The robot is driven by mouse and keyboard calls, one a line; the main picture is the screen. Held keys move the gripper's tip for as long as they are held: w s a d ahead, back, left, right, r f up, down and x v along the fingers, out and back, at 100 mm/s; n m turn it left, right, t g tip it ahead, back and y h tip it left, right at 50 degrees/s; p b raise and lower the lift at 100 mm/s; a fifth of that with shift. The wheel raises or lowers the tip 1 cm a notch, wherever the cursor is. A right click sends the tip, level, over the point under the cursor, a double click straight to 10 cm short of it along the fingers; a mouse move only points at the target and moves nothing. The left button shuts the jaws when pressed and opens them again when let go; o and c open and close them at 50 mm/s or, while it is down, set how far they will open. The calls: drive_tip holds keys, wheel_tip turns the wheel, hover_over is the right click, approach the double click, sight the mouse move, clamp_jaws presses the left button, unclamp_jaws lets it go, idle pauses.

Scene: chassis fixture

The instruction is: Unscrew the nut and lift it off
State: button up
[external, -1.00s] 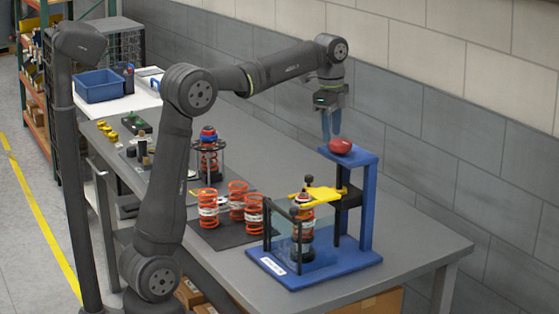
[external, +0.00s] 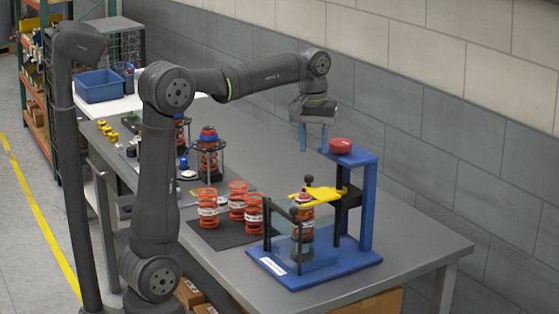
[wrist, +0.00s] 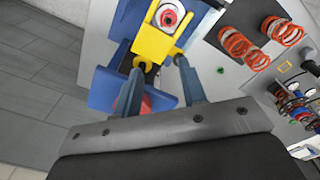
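The blue fixture (external: 340,262) stands on the bench with an orange spring assembly (external: 302,226) upright behind a clear shield. A yellow plate (external: 322,193) sits around the assembly's top; it also shows in the wrist view (wrist: 152,42). A small red and pale round part (wrist: 168,18), apparently the nut on the rod end, shows inside the yellow plate's opening; its thread is too small to make out. My gripper (external: 313,148) is open and empty, its two blue fingers pointing down, above the fixture and left of the red dome. In the wrist view its fingertips (wrist: 160,65) are spread apart.
The red dome (external: 341,146) tops the tall blue post (external: 367,205), close beside my fingers. Assembled units (external: 208,152) stand farther back. A blue bin (external: 99,86) sits on the white table. The bench's right end is clear.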

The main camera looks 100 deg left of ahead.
drive_tip(key=s+d+f+n, duration=0.1)
drive_tip(key=n, duration=0.8)
hover_over(304, 192)
drive_tip(key=shift+a+f, duration=0.1)
drive_tip(key=shift+f, duration=3.35)
drive_tip(key=shift+f, duration=1.8)
drive_tip(key=shift+r, duration=0.2)
clamp_jaws()
